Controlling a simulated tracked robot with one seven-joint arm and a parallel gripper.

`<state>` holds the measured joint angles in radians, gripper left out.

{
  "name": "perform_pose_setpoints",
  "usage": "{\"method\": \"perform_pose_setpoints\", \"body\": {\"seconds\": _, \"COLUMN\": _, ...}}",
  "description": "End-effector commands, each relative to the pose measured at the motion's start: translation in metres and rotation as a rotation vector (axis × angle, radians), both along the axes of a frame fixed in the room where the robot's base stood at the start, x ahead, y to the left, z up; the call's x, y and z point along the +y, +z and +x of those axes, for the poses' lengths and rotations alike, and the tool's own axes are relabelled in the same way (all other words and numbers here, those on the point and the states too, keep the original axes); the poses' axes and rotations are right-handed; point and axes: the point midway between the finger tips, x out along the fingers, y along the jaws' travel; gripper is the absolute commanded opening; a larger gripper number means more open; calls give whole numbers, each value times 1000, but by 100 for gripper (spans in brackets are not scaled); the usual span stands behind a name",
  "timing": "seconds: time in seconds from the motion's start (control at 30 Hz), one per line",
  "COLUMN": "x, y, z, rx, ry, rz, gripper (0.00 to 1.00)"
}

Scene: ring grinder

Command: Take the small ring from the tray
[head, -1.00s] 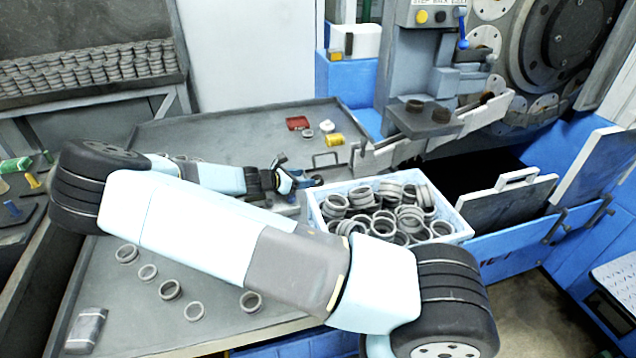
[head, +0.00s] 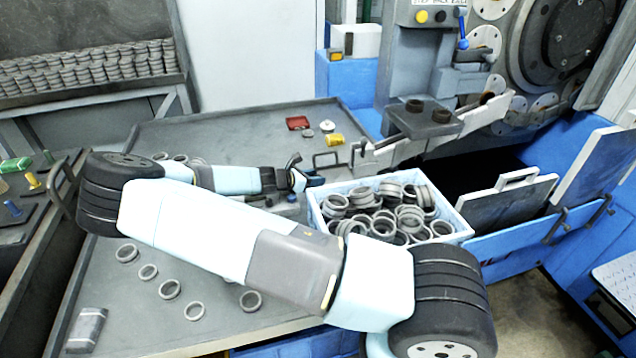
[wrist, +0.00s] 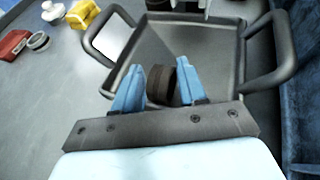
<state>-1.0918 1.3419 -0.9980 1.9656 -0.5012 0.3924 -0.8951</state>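A small dark brown ring (wrist: 161,84) sits between the two blue fingers of my gripper in the wrist view, seen nearly edge-on. My gripper (wrist: 159,88) has its fingers apart, one on each side of the ring; any contact is hard to make out. A grey tray (wrist: 205,55) with a raised rim and dark handles lies beneath and beyond the fingers. In the head view my gripper (head: 305,175) is low over the bench, just left of the blue crate. There the ring is mostly hidden by the fingers.
The blue crate (head: 462,232) full of grey rings stands right of my gripper. A yellow piece (head: 334,140), a white piece (head: 327,126) and a red piece (head: 297,123) lie behind. A machine platform (head: 425,120) with two rings is at the back right.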

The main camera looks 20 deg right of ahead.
Motion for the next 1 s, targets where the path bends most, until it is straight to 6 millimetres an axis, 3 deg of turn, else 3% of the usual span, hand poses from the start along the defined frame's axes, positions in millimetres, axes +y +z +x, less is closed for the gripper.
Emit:
{"method": "perform_pose_setpoints", "body": {"seconds": 0.07, "x": 0, "y": 0, "z": 0, "rx": 0, "ry": 0, "rz": 0, "gripper": 33}}
{"method": "perform_pose_setpoints", "body": {"seconds": 0.4, "x": -1, "y": 0, "z": 0, "rx": 0, "ry": -1, "rz": 0, "gripper": 1}}
{"method": "perform_pose_setpoints", "body": {"seconds": 0.77, "x": -1, "y": 2, "z": 0, "rx": 0, "ry": -1, "rz": 1, "gripper": 0}}
{"method": "perform_pose_setpoints", "body": {"seconds": 1.0, "x": -1, "y": 29, "z": 0, "rx": -2, "ry": -2, "rz": 4, "gripper": 0}}
